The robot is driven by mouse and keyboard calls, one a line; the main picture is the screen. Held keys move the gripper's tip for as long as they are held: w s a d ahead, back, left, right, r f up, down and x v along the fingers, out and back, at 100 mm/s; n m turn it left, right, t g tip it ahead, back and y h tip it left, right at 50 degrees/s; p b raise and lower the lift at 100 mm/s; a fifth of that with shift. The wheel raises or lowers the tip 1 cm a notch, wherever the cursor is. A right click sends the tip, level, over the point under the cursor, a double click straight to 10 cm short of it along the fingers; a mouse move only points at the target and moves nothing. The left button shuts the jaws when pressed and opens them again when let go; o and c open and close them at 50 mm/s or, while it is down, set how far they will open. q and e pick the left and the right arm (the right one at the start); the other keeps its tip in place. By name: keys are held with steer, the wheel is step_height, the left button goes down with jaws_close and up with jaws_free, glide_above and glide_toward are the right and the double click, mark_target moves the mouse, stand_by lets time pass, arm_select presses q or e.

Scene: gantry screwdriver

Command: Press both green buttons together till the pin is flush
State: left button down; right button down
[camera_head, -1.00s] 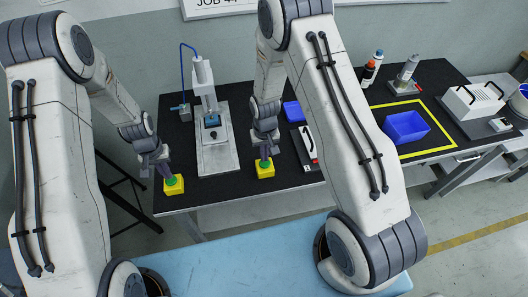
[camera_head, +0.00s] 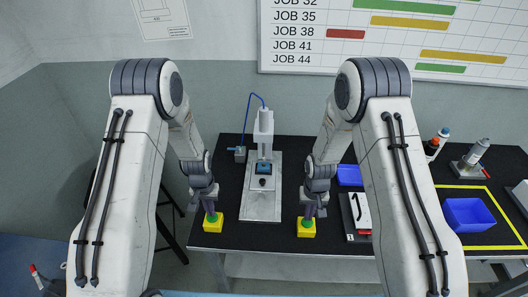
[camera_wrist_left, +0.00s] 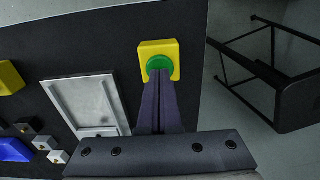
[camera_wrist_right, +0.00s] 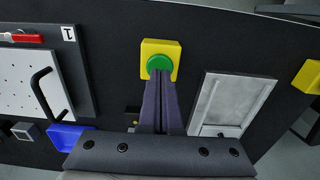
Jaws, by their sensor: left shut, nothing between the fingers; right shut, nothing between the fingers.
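The left green button (camera_wrist_left: 159,65) sits on a yellow box (camera_head: 213,227) at the table's front edge. My left gripper (camera_head: 211,214) is shut and empty, its tips at the green top. The right green button (camera_wrist_right: 160,64) sits on a second yellow box (camera_head: 306,232). My right gripper (camera_head: 308,216) is shut and empty, its tips at that green top. Contact or press depth cannot be told. Between the boxes stands a press (camera_head: 264,130) with a blue piece (camera_head: 263,169) under its ram and a grey base plate (camera_head: 261,208). The pin cannot be made out.
A dark-framed stool (camera_wrist_left: 283,85) stands on the floor left of the table.

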arm_select(q)
steer(key=shift+f, duration=0.55)
arm_select(e)
steer(key=shift+f, duration=0.85)
arm_select(q)
steer(key=shift+f, duration=0.25)
arm_select(e)
steer(key=shift+f, duration=0.25)
stand_by(2.2)
